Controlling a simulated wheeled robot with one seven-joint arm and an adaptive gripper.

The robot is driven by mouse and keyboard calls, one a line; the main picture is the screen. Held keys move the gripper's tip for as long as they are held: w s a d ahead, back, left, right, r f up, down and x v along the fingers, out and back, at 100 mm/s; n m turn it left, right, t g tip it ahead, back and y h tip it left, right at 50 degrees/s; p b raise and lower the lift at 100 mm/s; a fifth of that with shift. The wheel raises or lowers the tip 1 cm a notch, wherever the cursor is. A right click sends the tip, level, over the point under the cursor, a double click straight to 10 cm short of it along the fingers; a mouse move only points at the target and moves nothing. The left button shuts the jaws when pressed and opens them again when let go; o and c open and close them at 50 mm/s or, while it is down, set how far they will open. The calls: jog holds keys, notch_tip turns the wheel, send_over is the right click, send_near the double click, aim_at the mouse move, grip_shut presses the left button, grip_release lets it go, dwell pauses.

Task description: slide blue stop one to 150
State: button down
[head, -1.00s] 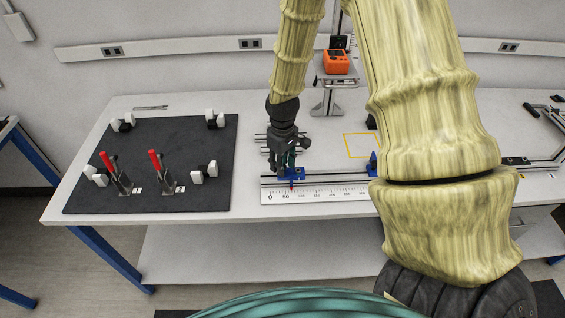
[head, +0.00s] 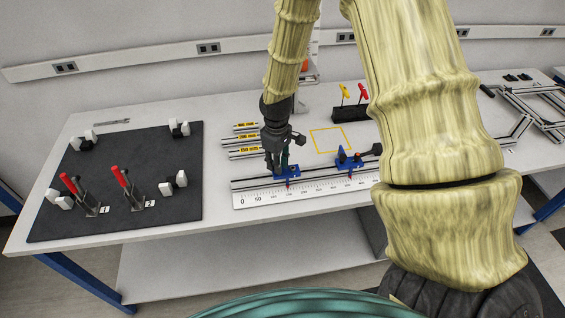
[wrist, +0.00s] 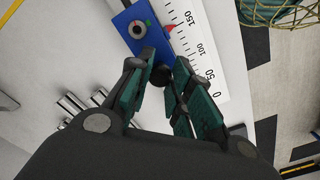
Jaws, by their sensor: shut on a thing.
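A blue stop (head: 287,182) sits on the rail above the white ruler (head: 262,199), toward its left part. In the wrist view the same blue stop (wrist: 146,38) shows with a grey-and-red round mark and a red pointer (wrist: 174,20) close to the 150 mark. My gripper (head: 278,168) is over this stop. In the wrist view my gripper (wrist: 163,70) is shut on its dark knob, with the fingers partly hiding it. A second blue stop (head: 347,160) stands farther right on the rail, apart from the first.
A black mat (head: 125,205) with red-handled clamps (head: 68,183) and white blocks lies at left. Labelled bars (head: 243,140) lie behind the rail. A yellow outlined square (head: 328,140) and a dark holder with yellow and red tools (head: 346,113) are behind right. My arm hides the ruler's right part.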

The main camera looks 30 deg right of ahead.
jog(key=shift+w+a, duration=0.1)
jog(key=shift+a, duration=0.05)
jog(key=c, duration=1.3)
grip_release()
jog(key=shift+o, duration=0.2)
jog(key=shift+r, duration=0.15)
notch_tip(320, 180, up, 12)
